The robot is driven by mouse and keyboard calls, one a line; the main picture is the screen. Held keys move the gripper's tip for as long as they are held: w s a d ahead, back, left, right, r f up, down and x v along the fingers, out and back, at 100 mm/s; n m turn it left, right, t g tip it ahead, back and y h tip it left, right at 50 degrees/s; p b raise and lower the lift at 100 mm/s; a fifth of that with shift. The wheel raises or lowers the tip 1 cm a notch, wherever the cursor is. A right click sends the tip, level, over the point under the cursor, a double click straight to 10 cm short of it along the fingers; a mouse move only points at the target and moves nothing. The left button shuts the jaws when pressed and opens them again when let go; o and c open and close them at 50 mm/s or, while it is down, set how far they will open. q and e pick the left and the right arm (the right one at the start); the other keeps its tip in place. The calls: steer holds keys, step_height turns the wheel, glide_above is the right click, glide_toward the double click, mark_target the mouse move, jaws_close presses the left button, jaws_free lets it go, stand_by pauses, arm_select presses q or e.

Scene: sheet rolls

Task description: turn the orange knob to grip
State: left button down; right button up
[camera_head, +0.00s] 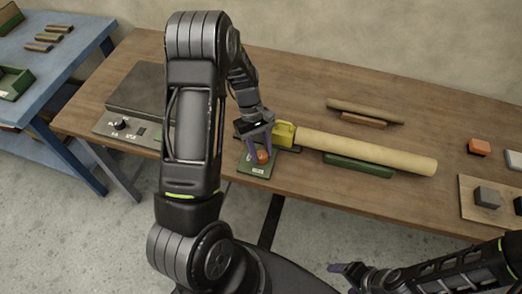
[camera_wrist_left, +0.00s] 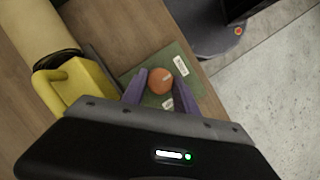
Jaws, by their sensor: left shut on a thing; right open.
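The orange knob (camera_head: 262,157) sits on a small green plate (camera_head: 258,171) near the front edge of the wooden table. In the left wrist view the knob (camera_wrist_left: 160,86) lies between the purple fingers of my left gripper (camera_wrist_left: 161,68), which is shut on it. White labels (camera_wrist_left: 181,66) lie on the green plate beside the knob; their print is too small to read. My left gripper (camera_head: 262,150) comes down from above in the head view. My right gripper (camera_head: 343,268) is open and empty, low in the head view, off the table's front edge.
A yellow clamp (camera_head: 284,134) beside the plate holds one end of a pale roll (camera_head: 370,152), above a green cradle (camera_head: 358,166). A thinner roll (camera_head: 365,111) lies behind. A grey box (camera_head: 138,88) stands left; blocks (camera_head: 487,197) lie right.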

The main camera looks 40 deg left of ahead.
arm_select(q)
steer(key=shift+m, duration=0.4)
steer(key=m+g+y+b, duration=0.1)
steer(key=m+b, duration=0.1)
steer(key=m, duration=0.1)
steer(key=shift+w+d+f, duration=0.1)
steer(key=m+g+y+b, duration=0.1)
steer(key=m, duration=0.4)
steer(key=shift+d+b, duration=0.15)
steer(key=shift+b, duration=0.15)
steer(key=m+y+b, duration=0.1)
steer(key=m+y, duration=0.1)
steer(key=m, duration=0.2)
steer(key=shift+d+g, duration=0.1)
steer(key=shift+g, duration=0.2)
steer(key=m+y+b, duration=0.1)
steer(key=m+y, duration=0.1)
steer(key=m, duration=0.3)
steer(key=shift+d, duration=0.1)
steer(key=c, duration=1)
jaws_free()
steer(key=shift+o, duration=0.2)
